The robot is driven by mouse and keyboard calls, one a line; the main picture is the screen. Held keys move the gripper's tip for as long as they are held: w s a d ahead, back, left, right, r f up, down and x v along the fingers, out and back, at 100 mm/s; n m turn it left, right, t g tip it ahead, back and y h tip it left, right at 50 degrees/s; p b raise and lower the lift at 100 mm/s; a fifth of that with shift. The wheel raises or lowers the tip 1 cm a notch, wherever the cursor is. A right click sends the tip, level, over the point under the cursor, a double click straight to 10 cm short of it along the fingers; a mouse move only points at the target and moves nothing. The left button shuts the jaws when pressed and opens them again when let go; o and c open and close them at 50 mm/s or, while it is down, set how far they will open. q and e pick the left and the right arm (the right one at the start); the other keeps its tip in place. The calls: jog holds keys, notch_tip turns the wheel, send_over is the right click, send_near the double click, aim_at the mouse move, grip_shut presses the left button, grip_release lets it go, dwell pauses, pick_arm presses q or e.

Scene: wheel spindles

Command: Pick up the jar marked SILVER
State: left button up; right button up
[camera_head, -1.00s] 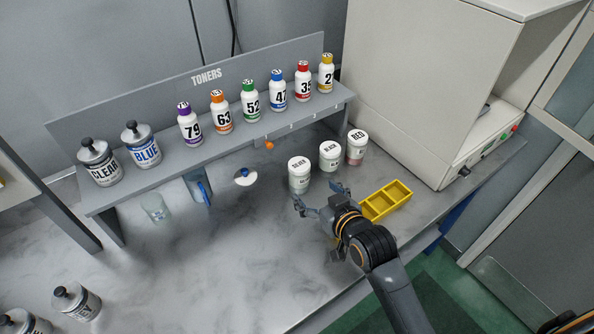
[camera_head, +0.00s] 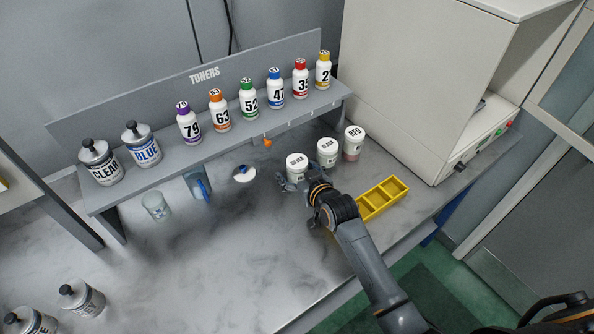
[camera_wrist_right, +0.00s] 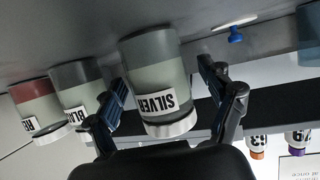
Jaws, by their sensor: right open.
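The jar marked SILVER (camera_head: 297,163) stands on the marble bench, leftmost of three white-lidded jars in the head view. In the right wrist view the SILVER jar (camera_wrist_right: 158,75) is grey-green with a white lid and appears upside down. My right gripper (camera_head: 298,183) is open at the jar's near side. In the wrist view its two fingers (camera_wrist_right: 168,100) lie one on each side of the jar, with gaps showing. The jar's lower part is hidden by the gripper in the head view. My left gripper is not in view.
The BLACK jar (camera_head: 327,151) stands close on the right, with the RED jar (camera_head: 354,142) beyond it. A yellow divided tray (camera_head: 384,198) lies right of my arm. The toner shelf (camera_head: 240,130) is behind. A white disc with a blue knob (camera_head: 244,174) lies left.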

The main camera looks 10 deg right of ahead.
jog(key=c, duration=1.3)
jog(key=shift+c, duration=0.8)
jog(key=shift+r, duration=0.15)
